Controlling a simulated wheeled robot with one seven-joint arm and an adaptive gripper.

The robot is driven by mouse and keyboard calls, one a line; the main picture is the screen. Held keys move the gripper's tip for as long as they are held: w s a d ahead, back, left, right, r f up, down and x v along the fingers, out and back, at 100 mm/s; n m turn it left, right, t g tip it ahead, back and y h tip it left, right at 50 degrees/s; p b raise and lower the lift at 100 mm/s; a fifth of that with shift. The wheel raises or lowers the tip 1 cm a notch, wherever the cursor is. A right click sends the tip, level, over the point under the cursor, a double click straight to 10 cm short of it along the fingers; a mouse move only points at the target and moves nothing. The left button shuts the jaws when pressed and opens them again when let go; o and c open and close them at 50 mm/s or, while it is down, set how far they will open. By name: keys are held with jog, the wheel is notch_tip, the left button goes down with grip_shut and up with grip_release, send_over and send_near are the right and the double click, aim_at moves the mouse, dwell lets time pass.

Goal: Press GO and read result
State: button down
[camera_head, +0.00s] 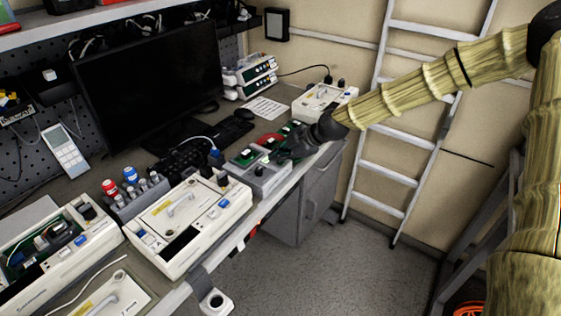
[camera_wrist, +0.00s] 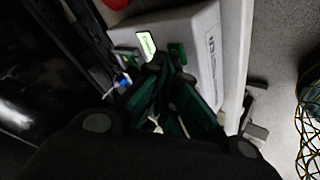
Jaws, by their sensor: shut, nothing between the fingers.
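My gripper (camera_head: 277,154) is shut and empty, at the end of my arm over the bench's right part. In the head view it is low over a grey box (camera_head: 266,184) with a green part on top. In the wrist view the dark fingers (camera_wrist: 158,66) point at a pale box (camera_wrist: 205,38) with dark lettering on its side. On it are a lit pale-green screen (camera_wrist: 146,45) and a green button-like part (camera_wrist: 177,54), close beyond the fingertips. I cannot tell whether a finger touches the button. The screen's text is too small to read.
White infusion pumps (camera_head: 190,222) stand along the bench's front left, one opened (camera_head: 62,245). A monitor (camera_head: 150,80) and keyboard (camera_head: 185,157) stand behind. Another white pump (camera_head: 322,98) is at the far end.

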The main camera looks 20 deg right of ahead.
aim_at(279, 164)
jog(key=shift+r, duration=0.8)
jog(key=shift+p, duration=0.3)
jog(key=shift+r+p, duration=1.1)
jog(key=shift+r, duration=1.4)
jog(key=shift+f, duration=0.1)
